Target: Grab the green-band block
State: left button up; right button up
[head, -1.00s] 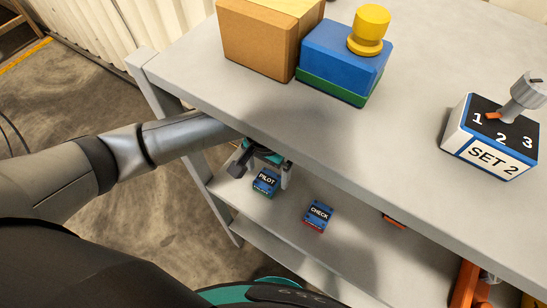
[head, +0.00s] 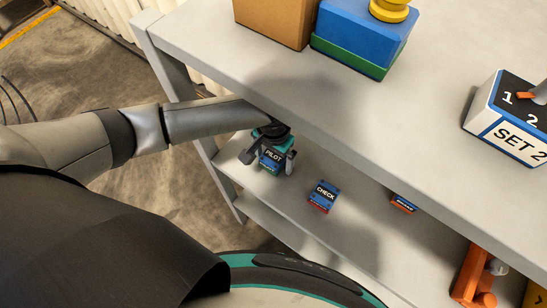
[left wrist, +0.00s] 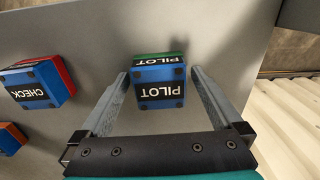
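The green-band block (head: 270,165) is blue, labelled PILOT, and rests on the shelf under the tabletop. My left gripper (head: 268,160) is at this block, with a finger on either side of it. In the left wrist view the PILOT block (left wrist: 160,94) lies between the two spread fingers, with a gap on each side. The gripper is open and holds nothing. The fingers partly cover the block in the head view. My right gripper is not in view.
A red-band CHECK block (head: 322,195) and an orange-band block (head: 403,203) sit on the same shelf to the right. The tabletop edge (head: 330,165) overhangs the shelf. A blue and green box (head: 360,45), a cardboard box (head: 272,22) and a SET 2 box (head: 510,120) stand on top.

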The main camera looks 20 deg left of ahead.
pick_arm(q)
grip_shut()
dwell(0.6)
jog(key=shift+r, duration=0.1)
